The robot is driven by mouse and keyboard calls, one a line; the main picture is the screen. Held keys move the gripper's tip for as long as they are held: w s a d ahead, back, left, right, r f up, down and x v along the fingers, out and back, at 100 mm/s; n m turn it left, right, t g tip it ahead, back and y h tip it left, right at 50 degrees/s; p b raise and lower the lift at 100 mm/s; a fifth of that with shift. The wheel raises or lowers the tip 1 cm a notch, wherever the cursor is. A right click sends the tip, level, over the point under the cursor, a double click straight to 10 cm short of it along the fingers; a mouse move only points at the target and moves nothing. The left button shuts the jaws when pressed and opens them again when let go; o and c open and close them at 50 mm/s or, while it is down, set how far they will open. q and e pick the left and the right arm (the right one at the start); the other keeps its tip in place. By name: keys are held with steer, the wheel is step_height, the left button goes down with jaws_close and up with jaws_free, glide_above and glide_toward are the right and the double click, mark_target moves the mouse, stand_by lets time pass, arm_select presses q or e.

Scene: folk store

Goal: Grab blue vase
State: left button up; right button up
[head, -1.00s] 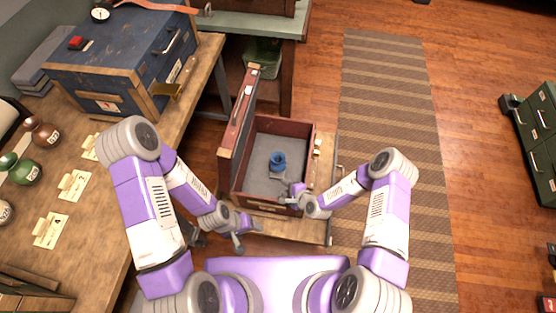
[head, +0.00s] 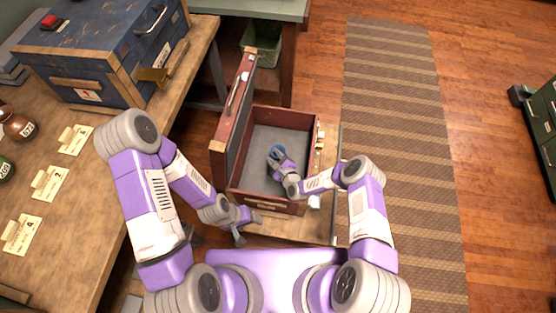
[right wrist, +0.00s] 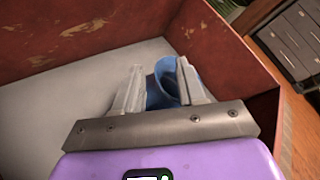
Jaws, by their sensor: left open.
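The blue vase (head: 277,151) is inside an open dark red case (head: 311,150) with a grey floor. My right gripper (head: 275,158) reaches down into the case at the vase and hides part of it. In the right wrist view, the vase (right wrist: 161,88) shows between and beyond the two spread fingers of the right gripper (right wrist: 160,85), its right side partly behind the right finger. Whether a finger touches it I cannot tell. My left gripper (head: 249,229) is open and empty, low beside the case's front left corner.
The case's raised lid (head: 232,120) stands along its left side. A wooden workbench (head: 100,215) at the left holds a blue chest (head: 110,55) and number cards. A striped rug (head: 395,130) lies clear to the right.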

steer(key=shift+w+a+f, duration=0.1)
steer(key=shift+w+a, duration=0.1)
steer(key=shift+w, duration=0.15)
steer(key=shift+c, duration=0.5)
jaws_close()
stand_by(0.7)
